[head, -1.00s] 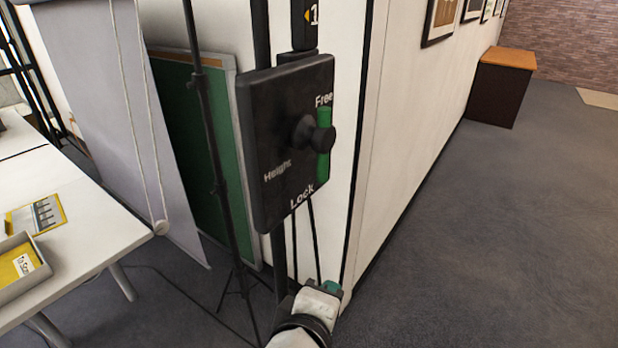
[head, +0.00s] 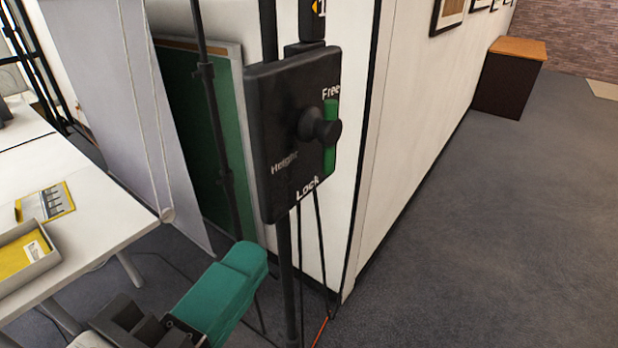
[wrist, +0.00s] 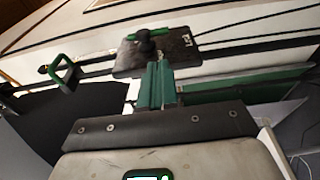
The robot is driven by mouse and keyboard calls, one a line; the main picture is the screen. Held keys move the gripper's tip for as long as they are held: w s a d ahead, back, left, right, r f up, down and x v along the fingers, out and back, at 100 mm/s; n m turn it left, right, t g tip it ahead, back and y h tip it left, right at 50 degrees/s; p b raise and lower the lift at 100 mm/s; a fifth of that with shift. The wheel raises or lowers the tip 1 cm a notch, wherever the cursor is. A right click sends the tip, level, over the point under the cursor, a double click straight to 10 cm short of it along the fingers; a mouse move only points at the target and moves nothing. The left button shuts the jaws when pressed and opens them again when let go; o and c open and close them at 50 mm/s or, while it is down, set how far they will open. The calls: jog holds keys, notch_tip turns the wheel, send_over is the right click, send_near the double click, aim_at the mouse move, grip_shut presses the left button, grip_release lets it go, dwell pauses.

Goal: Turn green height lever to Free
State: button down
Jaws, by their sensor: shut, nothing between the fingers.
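The black height panel (head: 272,125) stands on a dark pole in the head view, with "Free" at its upper right, "Lock" at its lower right and "Height" at left. The green lever (head: 331,155) stands upright along the panel's right side, behind a round black knob (head: 318,127). Its upper end is just under "Free". I cannot tell which setting it is on. My teal gripper (head: 246,262) is shut and empty, below and left of the panel, apart from it. In the wrist view the fingers (wrist: 156,68) point towards the panel (wrist: 180,50) and green lever (wrist: 165,36).
A white table (head: 105,215) with a tray (head: 30,262) and a yellow leaflet (head: 45,203) is at left. A tripod stand (head: 215,125) and a green board (head: 190,135) are behind the panel. A white wall (head: 400,130) runs at right. The floor beyond is open.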

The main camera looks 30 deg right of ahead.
aim_at(327, 165)
jog(key=p+x, duration=0.3)
jog(key=x, duration=1.1)
jog(key=shift+w+d+f, duration=0.1)
jog(key=shift+w+f, duration=0.05)
jog(key=shift+f, duration=0.05)
